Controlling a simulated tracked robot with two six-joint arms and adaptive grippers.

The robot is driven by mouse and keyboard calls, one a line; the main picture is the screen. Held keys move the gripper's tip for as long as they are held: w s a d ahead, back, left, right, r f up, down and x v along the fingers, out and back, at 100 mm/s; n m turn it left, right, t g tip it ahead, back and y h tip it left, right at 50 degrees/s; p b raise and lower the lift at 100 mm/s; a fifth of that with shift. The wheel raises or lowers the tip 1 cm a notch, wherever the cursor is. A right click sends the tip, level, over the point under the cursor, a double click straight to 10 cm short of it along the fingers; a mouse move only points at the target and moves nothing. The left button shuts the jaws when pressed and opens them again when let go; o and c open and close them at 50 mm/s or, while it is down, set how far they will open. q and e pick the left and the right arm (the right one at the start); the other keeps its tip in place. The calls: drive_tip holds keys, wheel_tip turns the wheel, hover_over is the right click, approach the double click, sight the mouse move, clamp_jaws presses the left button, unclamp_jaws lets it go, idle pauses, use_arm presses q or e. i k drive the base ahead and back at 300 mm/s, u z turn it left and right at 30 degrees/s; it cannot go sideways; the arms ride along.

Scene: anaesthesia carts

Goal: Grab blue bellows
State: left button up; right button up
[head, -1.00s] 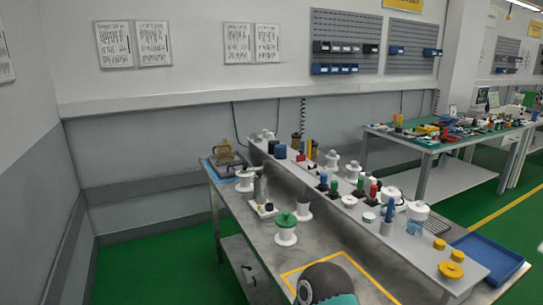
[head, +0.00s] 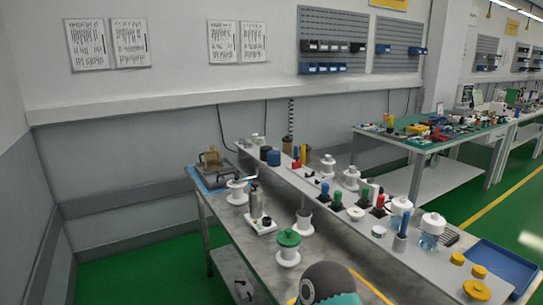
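I cannot tell for sure which thing is the blue bellows. A short dark blue cylinder (head: 273,158) stands at the far end of the raised grey shelf, with a similar dark one touching or just behind it. A slimmer blue upright piece (head: 401,233) stands nearer on the same shelf, beside a clear jar with a white lid (head: 431,231). Small blue-topped pieces (head: 325,190) stand mid-shelf. Whether any of these is ribbed is too small to see.
The grey workbench (head: 245,240) holds a green-topped white spool (head: 288,247) and a silver cylinder (head: 256,203). Yellow discs (head: 476,291) and a blue tray (head: 502,262) lie at the near right. A cluttered green-topped table (head: 430,140) stands behind. Green floor is open at left.

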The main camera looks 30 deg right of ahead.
sight(274, 157)
drive_tip(key=u, duration=0.1)
drive_tip(key=i, duration=3.3)
drive_tip(key=z, duration=1.45)
